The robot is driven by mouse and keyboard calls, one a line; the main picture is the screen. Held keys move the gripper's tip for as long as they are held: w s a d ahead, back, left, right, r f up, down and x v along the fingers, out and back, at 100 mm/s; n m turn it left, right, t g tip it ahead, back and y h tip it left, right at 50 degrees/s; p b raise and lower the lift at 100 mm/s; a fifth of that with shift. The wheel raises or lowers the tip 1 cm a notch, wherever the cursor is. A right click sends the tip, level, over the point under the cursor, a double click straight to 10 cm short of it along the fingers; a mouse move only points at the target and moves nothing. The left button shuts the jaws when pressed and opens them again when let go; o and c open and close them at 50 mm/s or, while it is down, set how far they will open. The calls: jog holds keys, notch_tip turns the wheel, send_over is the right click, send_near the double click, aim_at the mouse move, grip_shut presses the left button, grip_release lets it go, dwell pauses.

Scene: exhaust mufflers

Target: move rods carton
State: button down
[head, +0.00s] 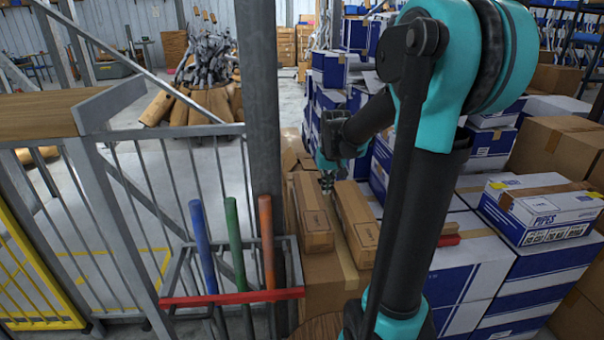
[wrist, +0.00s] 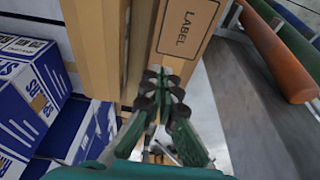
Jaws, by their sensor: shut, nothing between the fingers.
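Two long, narrow brown cartons lie side by side on a larger brown box, a left one (head: 312,215) and a right one (head: 356,222) in the head view. I cannot tell from their print which is the rods carton. My gripper (head: 327,183) is shut and empty, at the far end of the left carton. In the wrist view my gripper (wrist: 160,88) shows its closed fingers close to the carton marked LABEL (wrist: 186,28), with another brown carton (wrist: 95,45) to the left. I cannot tell whether the fingers touch a carton.
A rack with blue (head: 200,240), green (head: 235,245) and orange (head: 267,240) bars stands left of the cartons, near a grey post (head: 258,100). Blue-and-white boxes, including a PIPES box (head: 540,208), are stacked at right. A railing (head: 170,190) fills the left.

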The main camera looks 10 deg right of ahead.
notch_tip(320, 180, up, 2)
jog(key=g, duration=0.2)
send_over(307, 185)
jog(key=w+d, duration=0.2)
jog(key=w+a+f+g, duration=0.15)
jog(key=w+f, duration=0.35)
jog(key=w, duration=0.9)
jog(key=shift+t, duration=0.25)
jog(key=shift+s+a+f, duration=0.1)
jog(key=shift+s+f, duration=0.55)
jog(key=shift+f, duration=1.1)
jog(key=shift+s+a+f, duration=0.1)
jog(key=shift+s+f, duration=0.6)
jog(key=shift+f, duration=1.05)
jog(key=shift+s+a+f, duration=0.1)
jog(key=shift+s+f, duration=0.55)
jog(key=shift+f, duration=1.1)
jog(key=shift+s, duration=0.1)
jog(key=s, duration=1.1)
jog(key=shift+s, duration=0.35)
